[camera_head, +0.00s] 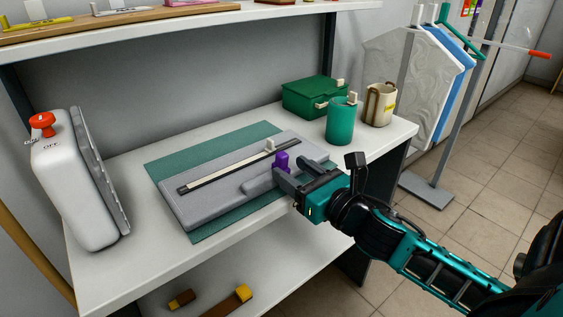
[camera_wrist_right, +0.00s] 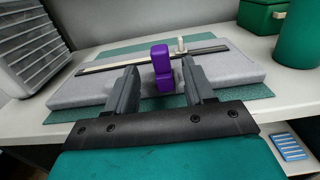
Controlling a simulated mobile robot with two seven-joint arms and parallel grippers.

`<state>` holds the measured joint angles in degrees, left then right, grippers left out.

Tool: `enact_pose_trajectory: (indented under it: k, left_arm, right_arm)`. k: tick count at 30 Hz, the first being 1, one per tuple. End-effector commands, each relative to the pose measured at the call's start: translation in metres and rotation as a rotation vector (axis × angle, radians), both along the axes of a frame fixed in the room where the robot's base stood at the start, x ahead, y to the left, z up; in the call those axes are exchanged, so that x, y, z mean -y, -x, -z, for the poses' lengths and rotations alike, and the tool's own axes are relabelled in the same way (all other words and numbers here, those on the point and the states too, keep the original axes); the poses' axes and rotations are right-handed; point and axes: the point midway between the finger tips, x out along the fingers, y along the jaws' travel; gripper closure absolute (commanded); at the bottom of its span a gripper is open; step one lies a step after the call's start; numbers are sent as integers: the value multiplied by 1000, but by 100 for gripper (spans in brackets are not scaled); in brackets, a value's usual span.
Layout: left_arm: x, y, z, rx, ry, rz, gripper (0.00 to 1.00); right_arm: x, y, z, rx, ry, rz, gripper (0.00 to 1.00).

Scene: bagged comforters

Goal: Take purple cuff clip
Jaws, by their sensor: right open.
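The purple cuff clip (camera_head: 281,161) stands upright at the near right part of a grey padded board (camera_head: 190,207). In the right wrist view the clip (camera_wrist_right: 161,66) shows between the two open fingers of my right gripper (camera_wrist_right: 160,88), a little beyond or level with their tips. I cannot tell whether either finger touches it. In the head view my right gripper (camera_head: 284,178) reaches in from the right with its fingers at the clip. My left gripper is not in view.
The board lies on a green mat (camera_head: 155,157) on a white shelf (camera_head: 110,275). A white device with a red knob (camera_head: 75,180) stands at left. A green box (camera_head: 313,96), teal cup (camera_head: 341,120) and beige mug (camera_head: 379,105) stand at the back right.

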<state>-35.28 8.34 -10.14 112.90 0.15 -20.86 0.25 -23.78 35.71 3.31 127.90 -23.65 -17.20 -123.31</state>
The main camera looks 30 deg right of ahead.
Motion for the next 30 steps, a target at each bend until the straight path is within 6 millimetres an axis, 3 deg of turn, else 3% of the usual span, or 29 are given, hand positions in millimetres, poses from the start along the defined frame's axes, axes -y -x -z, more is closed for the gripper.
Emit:
enact_pose_trajectory:
  k: [10,21,30]
  left_arm:
    - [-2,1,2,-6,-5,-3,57]
    - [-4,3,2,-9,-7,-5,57]
    - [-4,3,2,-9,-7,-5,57]
  right_arm:
    - [-1,-21,-3,1,-1,1,47]
    - [-3,-62,-6,1,-2,0,47]
    - [-3,-65,-6,-1,-1,0,47]
